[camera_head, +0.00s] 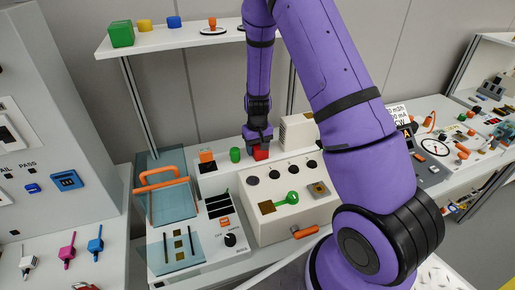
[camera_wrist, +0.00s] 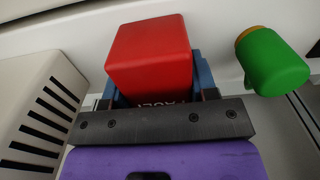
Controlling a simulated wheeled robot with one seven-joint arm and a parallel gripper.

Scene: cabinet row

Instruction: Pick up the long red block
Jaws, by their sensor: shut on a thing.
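The red block (camera_wrist: 150,55) fills the upper middle of the wrist view, between the fingers of my gripper (camera_wrist: 155,88). My gripper is shut on it. In the head view the red block (camera_head: 261,155) shows just below the end of my purple arm, with my gripper (camera_head: 258,146) above it. The block is by the back edge of the light-coloured panel box. Its lower part is hidden, and I cannot tell whether it touches the surface below.
A green cylinder (camera_head: 235,155) stands left of the red block, and an orange block (camera_head: 206,156) is further left. A cream vented box (camera_head: 298,131) is close on the right. A shelf (camera_head: 175,41) with small objects is above. The panel box (camera_head: 290,213) stands in front.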

